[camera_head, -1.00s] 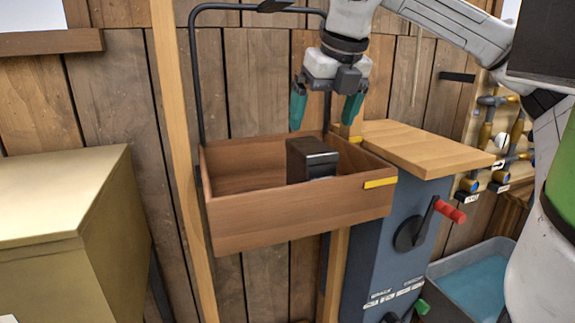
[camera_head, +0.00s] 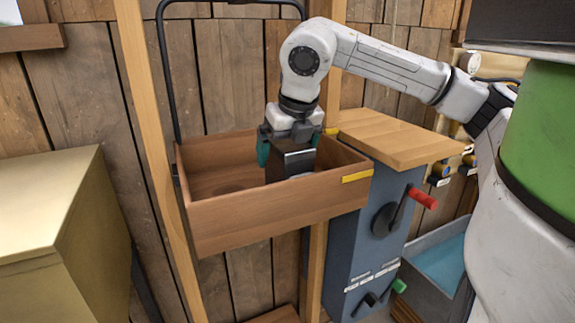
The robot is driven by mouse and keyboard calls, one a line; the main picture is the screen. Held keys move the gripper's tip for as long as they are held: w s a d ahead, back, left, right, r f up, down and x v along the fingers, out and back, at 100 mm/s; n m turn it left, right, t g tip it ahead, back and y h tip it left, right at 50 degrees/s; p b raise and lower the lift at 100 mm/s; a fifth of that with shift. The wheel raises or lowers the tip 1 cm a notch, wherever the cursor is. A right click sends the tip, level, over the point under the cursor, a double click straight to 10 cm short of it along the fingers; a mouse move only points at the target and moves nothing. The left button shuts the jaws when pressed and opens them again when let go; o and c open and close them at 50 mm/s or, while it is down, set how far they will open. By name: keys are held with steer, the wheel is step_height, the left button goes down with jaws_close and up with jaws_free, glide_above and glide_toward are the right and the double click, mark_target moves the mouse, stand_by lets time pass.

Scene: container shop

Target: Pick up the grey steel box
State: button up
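The grey steel box (camera_head: 291,166), dark with a shiny grey face, stands inside the brown wooden crate (camera_head: 270,214), toward its right end. Its lower part is hidden by the crate's front wall. My gripper (camera_head: 288,152) is down over the box, with one green finger at its left side and the other at its right side. The fingers straddle the box. Whether they press on it cannot be told from this view.
The crate hangs on a black frame by a wooden post (camera_head: 157,165). To its right is a blue cabinet (camera_head: 365,220) with a wooden top (camera_head: 395,137) and a red-handled crank (camera_head: 405,209). A brass-coloured chest (camera_head: 50,210) stands at left. A grey tub (camera_head: 440,265) is at lower right.

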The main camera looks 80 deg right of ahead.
steer(key=shift+f, duration=0.3)
steer(key=shift+f+b, duration=0.25)
steer(key=shift+b, duration=0.5)
stand_by(0.4)
steer(key=shift+c, duration=0.5)
steer(key=c, duration=1.3)
steer(key=shift+c, duration=1.3)
steer(key=shift+r, duration=0.15)
